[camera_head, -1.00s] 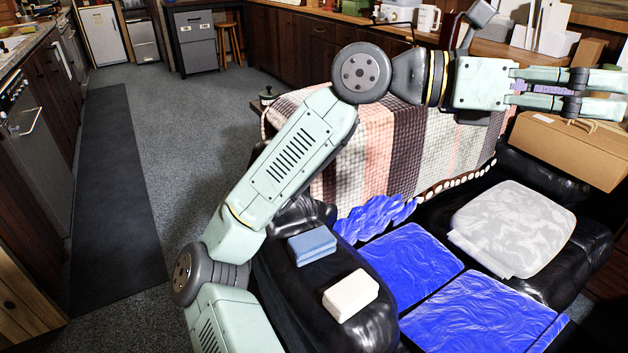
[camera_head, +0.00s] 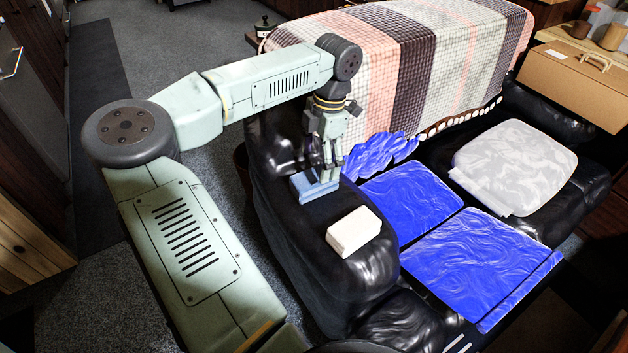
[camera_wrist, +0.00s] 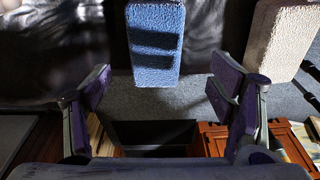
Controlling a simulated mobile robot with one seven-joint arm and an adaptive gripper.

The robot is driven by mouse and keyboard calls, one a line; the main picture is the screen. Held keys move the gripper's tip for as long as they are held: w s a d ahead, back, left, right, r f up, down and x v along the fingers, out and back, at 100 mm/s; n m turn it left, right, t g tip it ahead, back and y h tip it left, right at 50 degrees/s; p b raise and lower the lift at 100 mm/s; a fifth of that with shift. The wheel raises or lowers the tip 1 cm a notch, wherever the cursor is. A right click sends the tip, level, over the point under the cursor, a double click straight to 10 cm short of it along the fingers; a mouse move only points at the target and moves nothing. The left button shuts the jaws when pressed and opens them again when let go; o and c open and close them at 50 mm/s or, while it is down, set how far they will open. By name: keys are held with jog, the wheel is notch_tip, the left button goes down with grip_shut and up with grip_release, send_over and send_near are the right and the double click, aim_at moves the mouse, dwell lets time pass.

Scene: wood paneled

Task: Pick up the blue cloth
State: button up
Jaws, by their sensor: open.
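The blue cloth (camera_head: 312,187) is a small folded light-blue block lying on the black sofa armrest. My gripper (camera_head: 325,173) is open and points down right at the cloth, its fingers overlapping it in the head view. In the wrist view the cloth (camera_wrist: 156,40) shows at the top centre, beyond and between the two spread fingertips of my gripper (camera_wrist: 165,88). Nothing is held. In the head view the fingers hide part of the cloth, and I cannot tell whether they touch it.
A white folded cloth (camera_head: 353,232) lies nearby on the same black armrest (camera_head: 300,255); it also shows in the wrist view (camera_wrist: 285,38). Bright blue cushions (camera_head: 470,262) and a grey cushion (camera_head: 515,165) lie to the right. A checked blanket (camera_head: 400,65) covers the backrest.

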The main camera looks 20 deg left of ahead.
aim_at(314, 176)
jog(key=shift+s+a+f+p, duration=0.15)
jog(key=shift+f+p, duration=0.1)
jog(key=shift+f, duration=0.75)
jog(key=shift+w+a+f+p, duration=0.15)
jog(key=shift+f+p, duration=0.15)
jog(key=shift+f, duration=0.7)
jog(key=shift+s+a+f+p, duration=0.15)
jog(key=shift+f+p, duration=0.1)
jog(key=shift+f, duration=0.75)
jog(key=c, duration=1.2)
